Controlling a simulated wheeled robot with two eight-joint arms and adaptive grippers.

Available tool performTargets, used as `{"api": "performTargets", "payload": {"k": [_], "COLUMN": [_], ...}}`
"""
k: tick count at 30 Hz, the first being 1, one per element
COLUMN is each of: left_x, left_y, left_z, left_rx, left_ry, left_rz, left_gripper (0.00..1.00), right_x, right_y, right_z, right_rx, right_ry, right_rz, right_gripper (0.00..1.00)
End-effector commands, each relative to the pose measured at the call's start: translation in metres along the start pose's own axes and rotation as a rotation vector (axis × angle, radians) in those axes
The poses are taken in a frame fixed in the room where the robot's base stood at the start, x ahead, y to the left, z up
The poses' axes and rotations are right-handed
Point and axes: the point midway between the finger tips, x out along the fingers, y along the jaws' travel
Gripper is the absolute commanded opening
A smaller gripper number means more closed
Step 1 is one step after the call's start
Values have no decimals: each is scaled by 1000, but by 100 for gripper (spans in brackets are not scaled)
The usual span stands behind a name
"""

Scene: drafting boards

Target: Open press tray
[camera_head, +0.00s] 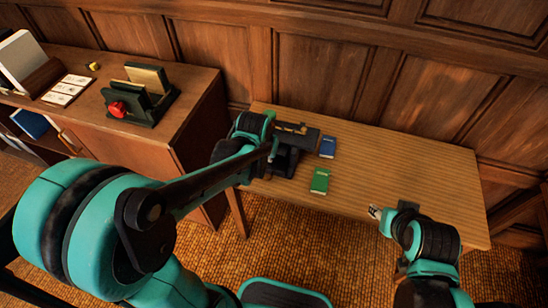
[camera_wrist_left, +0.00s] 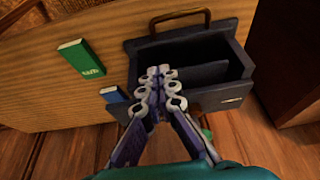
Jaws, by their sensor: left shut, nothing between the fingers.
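The dark press (camera_head: 287,160) stands at the left end of the wooden table, partly covered by my left arm. In the left wrist view its tray (camera_wrist_left: 137,65) shows an open, hollow inside, with a bronze handle (camera_wrist_left: 180,15) on its far edge. A dark block with a small pale label (camera_wrist_left: 231,99) adjoins the tray on the near side. My left gripper (camera_wrist_left: 160,72) is shut and empty, its fingertips over the tray's near part, apart from the handle. It is largely hidden by its own wrist in the head view. My right gripper (camera_head: 376,212) is over the table's front edge, away from the press.
A blue book (camera_head: 327,147) and a green book (camera_head: 320,181) lie right of the press. The table's right part (camera_head: 420,170) is clear. A wooden cabinet (camera_head: 180,110) stands close on the left, bearing a dark holder (camera_head: 142,114) and a red object (camera_head: 117,109). Panelled wall (camera_head: 330,70) is behind.

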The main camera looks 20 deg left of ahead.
Motion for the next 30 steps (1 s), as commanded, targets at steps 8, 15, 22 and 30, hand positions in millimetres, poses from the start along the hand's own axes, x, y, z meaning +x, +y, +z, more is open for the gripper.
{"api": "performTargets", "payload": {"k": [8, 15, 22, 30], "left_x": [30, 68, 108, 127], "left_y": [3, 3, 3, 3], "left_z": [-10, -8, -6, -6], "left_rx": [5, 5, 5, 5], "left_ry": [-41, -42, -41, -41], "left_rz": [2, 2, 2, 2], "left_gripper": [0, 0, 0, 0], "right_x": [-8, 7, 20, 26], "right_y": [0, 0, 0, 0], "right_z": [-5, 5, 15, 18], "right_rx": [0, 0, 0, 0], "right_ry": [0, 0, 0, 0], "right_rz": [0, 0, 0, 0], "right_gripper": [40, 40, 40, 40]}}
